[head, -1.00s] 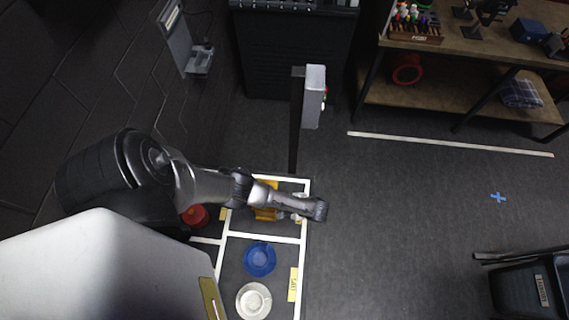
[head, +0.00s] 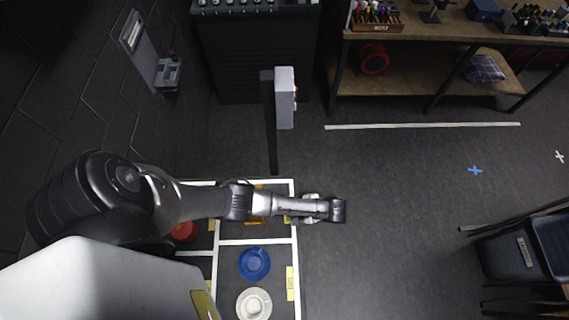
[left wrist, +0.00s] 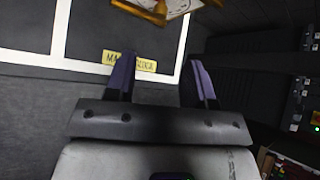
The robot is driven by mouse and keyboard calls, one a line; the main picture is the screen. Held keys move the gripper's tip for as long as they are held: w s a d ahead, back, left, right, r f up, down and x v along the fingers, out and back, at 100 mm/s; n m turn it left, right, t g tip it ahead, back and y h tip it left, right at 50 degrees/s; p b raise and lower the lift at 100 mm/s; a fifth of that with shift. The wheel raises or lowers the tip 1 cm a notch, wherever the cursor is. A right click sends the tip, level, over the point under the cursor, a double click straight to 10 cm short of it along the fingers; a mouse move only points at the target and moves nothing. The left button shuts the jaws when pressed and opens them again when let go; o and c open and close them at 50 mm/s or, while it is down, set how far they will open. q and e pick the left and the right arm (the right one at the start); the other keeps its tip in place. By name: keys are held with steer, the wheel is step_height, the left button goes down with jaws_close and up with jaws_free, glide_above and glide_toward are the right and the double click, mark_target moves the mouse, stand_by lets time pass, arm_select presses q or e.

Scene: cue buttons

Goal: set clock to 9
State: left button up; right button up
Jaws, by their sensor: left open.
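The likely clock is an orange-brown framed piece with a pale face, cut off at the top of the left wrist view (left wrist: 180,7). In the head view an orange piece (head: 256,220) shows in a white-lined cell, mostly hidden under my left arm. My left gripper (left wrist: 158,75) is open and empty, with a yellow label (left wrist: 130,61) behind its fingers. In the head view my left arm's end lies just right of the white-lined grid; its fingertips cannot be made out there. My right gripper is not in view.
A grey button box (head: 285,98) stands on a dark post beyond the grid. A blue saucer (head: 254,264), a cream saucer (head: 254,303) and a red object (head: 184,231) lie near my arm. A workbench (head: 430,85) stands at the back right.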

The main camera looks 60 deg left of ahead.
arm_select(q)
steer(key=shift+p+v, duration=0.3)
steer(key=shift+v, duration=0.75)
